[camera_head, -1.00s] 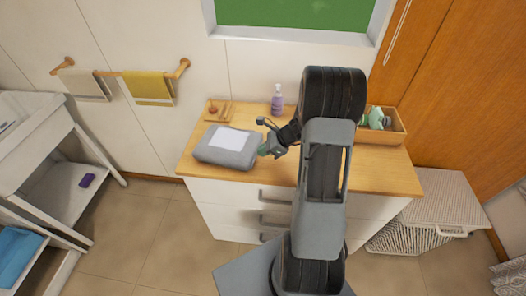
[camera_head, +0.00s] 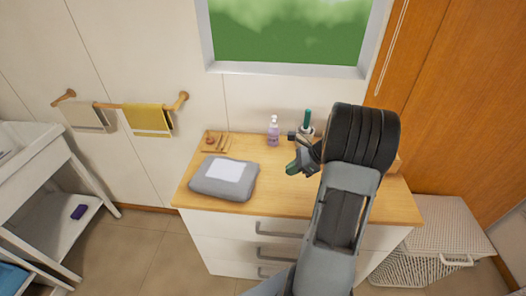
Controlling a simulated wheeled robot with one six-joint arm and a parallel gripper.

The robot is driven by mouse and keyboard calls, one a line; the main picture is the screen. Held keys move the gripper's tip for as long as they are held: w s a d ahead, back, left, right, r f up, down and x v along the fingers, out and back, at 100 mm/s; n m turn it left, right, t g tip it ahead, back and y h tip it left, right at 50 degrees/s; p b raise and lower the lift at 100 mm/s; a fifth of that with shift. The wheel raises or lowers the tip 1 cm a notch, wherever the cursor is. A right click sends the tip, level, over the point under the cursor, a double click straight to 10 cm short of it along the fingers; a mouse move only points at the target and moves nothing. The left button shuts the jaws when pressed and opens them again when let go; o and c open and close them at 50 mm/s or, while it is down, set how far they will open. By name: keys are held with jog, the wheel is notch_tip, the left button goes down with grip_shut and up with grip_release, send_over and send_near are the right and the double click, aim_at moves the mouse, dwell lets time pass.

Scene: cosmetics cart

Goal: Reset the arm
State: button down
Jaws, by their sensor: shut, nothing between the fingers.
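My gripper (camera_head: 294,168) is at the end of my raised arm, over the wooden top of the white drawer cabinet (camera_head: 285,190). Its greenish fingertips point left and look shut, with nothing between them. It is to the right of the grey folded bundle with a white sheet on it (camera_head: 224,177), apart from it. My arm hides much of the right part of the cabinet top.
A purple pump bottle (camera_head: 273,131) and a small wooden tray (camera_head: 216,143) stand at the back. A green-topped item (camera_head: 307,122) shows behind my gripper. A white wicker basket (camera_head: 425,245) stands right of the cabinet. A towel rail (camera_head: 120,104) is on the wall.

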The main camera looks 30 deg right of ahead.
jog(key=shift+d+r, duration=0.1)
jog(key=shift+r, duration=0.05)
jog(key=s+a+f+n+g+h, duration=0.1)
jog(key=s+f+n+g+h, duration=0.1)
jog(key=s+n, duration=0.3)
jog(key=s+a+r+n+h, duration=0.3)
jog(key=a+r+n, duration=0.3)
jog(key=a+n, duration=0.3)
jog(key=s+a+r+n+t+h, duration=0.1)
jog(key=s+a+r+n+h, duration=0.1)
jog(key=a+r+n, duration=0.4)
jog(key=s+a+n, duration=0.1)
jog(key=a+n, duration=0.2)
jog(key=n, duration=0.1)
jog(key=shift+a+r+t+h, duration=0.2)
jog(key=shift+r+t+h, duration=0.1)
jog(key=shift+h, duration=0.1)
